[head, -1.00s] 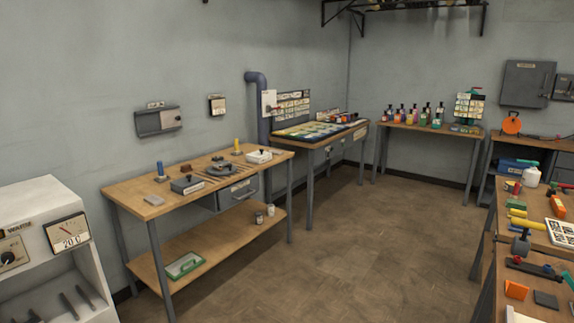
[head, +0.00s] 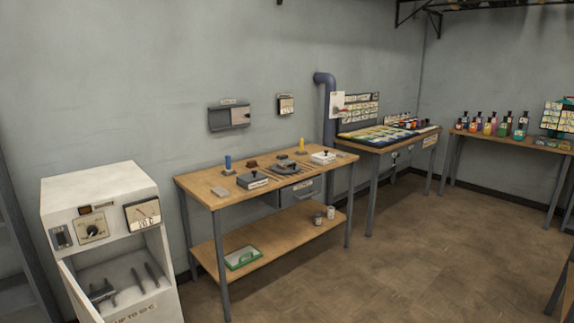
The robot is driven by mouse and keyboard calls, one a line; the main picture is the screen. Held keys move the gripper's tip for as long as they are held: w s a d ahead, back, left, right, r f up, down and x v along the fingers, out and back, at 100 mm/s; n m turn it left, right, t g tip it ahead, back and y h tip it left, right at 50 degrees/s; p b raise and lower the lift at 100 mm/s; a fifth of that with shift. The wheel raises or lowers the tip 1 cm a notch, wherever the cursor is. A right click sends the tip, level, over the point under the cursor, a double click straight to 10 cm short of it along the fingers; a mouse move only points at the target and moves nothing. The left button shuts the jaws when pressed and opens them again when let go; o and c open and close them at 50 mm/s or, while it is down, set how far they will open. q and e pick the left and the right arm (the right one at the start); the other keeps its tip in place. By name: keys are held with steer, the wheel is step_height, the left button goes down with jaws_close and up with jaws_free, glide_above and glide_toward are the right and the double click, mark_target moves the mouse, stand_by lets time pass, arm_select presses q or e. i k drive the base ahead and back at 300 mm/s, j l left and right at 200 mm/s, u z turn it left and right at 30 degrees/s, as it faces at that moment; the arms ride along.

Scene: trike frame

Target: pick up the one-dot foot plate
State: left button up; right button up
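I cannot make out a one-dot foot plate in the head view; the small parts are too far off to show any dots. A wooden workbench (head: 205,196) against the wall holds several small items. Among them are a small flat grey piece (head: 219,191) near its left end, a grey box with a black knob (head: 252,180) and a white box (head: 322,158). Neither of my grippers is in view.
A white warming cabinet (head: 100,188) stands at the left, its front open over dark pieces inside. Further benches stand along the back. The brown floor (head: 400,260) in front is clear.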

mark_target(288, 161)
steer(key=i+j+z, duration=0.2)
steer(key=i, duration=0.35)
steer(key=i+j+z, duration=0.15)
steer(key=i, duration=0.35)
steer(key=i+z, duration=0.4)
steer(key=i, duration=0.3)
steer(key=i+j+z, duration=0.1)
steer(key=i+z, duration=0.3)
steer(key=i, duration=0.3)
